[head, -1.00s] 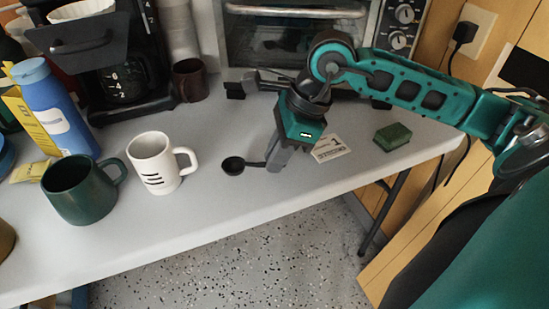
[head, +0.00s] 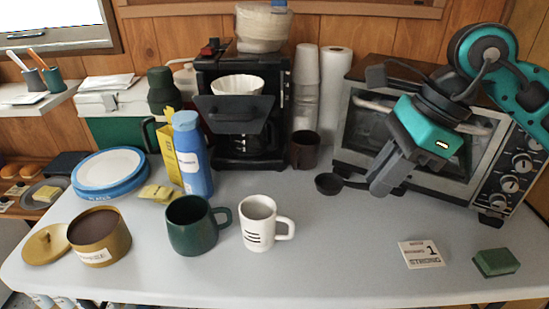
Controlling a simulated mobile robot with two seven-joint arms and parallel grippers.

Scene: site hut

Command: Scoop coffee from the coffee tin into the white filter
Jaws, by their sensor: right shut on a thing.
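My right gripper (head: 378,188) is shut on the handle of a small black scoop (head: 328,184), in front of the toaster oven. The scoop's bowl points left; I cannot tell whether it touches the table. The coffee tin (head: 98,253) is an open mustard-coloured can at the front left, with dark coffee (head: 92,225) inside. Its lid (head: 45,246) lies to its left. The white filter (head: 238,86) sits in the pulled-out black basket (head: 234,112) of the coffee maker at the back. My right gripper is far to the right of the tin. My left gripper is not in view.
A green mug (head: 190,232) and a white mug (head: 258,225) stand right of the tin. A blue bottle (head: 192,160) stands behind them, and a brown cup (head: 305,150) beside the coffee maker (head: 212,80). A card (head: 421,255) and green sponge (head: 496,262) lie front right. The table's front middle is clear.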

